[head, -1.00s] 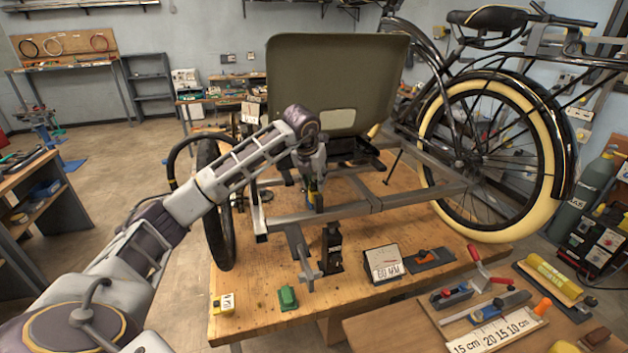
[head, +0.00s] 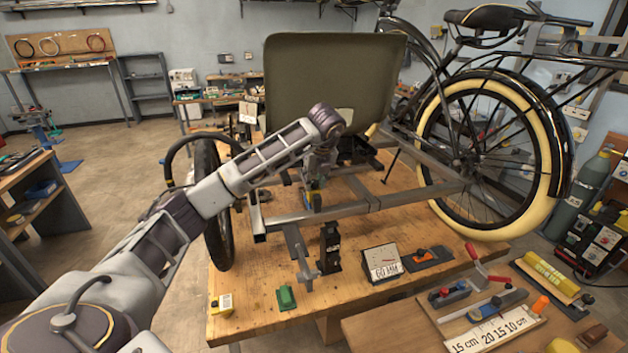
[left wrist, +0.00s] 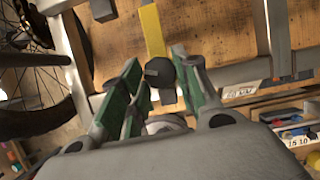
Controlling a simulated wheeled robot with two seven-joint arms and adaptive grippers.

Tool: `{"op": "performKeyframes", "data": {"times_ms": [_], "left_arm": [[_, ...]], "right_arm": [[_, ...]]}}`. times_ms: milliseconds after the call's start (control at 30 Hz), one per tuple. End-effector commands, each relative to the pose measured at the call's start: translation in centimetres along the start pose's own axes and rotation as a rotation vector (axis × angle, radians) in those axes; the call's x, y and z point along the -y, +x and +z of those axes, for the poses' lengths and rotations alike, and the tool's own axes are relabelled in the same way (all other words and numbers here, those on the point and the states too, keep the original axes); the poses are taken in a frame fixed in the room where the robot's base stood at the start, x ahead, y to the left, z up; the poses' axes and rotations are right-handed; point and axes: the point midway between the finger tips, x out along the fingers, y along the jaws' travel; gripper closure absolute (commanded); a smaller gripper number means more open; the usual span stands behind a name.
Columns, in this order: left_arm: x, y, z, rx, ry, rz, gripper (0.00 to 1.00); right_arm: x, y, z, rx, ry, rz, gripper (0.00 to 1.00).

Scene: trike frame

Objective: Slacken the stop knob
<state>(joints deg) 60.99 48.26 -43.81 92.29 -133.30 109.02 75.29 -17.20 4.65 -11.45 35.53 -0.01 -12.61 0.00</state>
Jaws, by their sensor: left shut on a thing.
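The stop knob (left wrist: 160,74) is a small dark knob in the left wrist view, between the green-padded fingers of my left gripper (left wrist: 160,88). A yellow strip (left wrist: 152,30) runs away behind it. The gripper is shut on the knob. In the head view my left gripper (head: 313,198) points down at the grey trike frame (head: 375,201), near its front rail. The fingers and wrist mostly hide the knob there. My right gripper is in neither view.
The frame rests on a wooden workbench (head: 256,289). A black clamp-like stand (head: 330,246), a gauge box (head: 382,262) and a green block (head: 287,297) stand on its front part. A dark seat panel (head: 330,80) rises behind my wrist. A cream-tyred wheel (head: 442,207) is at right.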

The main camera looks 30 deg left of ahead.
Motion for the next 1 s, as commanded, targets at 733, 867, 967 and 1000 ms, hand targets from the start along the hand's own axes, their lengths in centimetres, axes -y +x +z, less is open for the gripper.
{"op": "performKeyframes", "data": {"times_ms": [733,867,967,1000], "left_arm": [[0.09,0.02,-0.02,-0.001,-0.086,0.036,0.65],[0.10,0.02,-0.02,-0.001,-0.086,0.036,0.48],[0.09,0.02,-0.02,-0.001,-0.085,0.036,0.46],[0.09,0.02,-0.02,-0.001,-0.085,0.036,0.46]], "right_arm": [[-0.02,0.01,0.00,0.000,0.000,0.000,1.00],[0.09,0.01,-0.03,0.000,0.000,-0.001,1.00],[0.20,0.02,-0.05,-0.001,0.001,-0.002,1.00],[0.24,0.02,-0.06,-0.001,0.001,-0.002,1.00]]}}
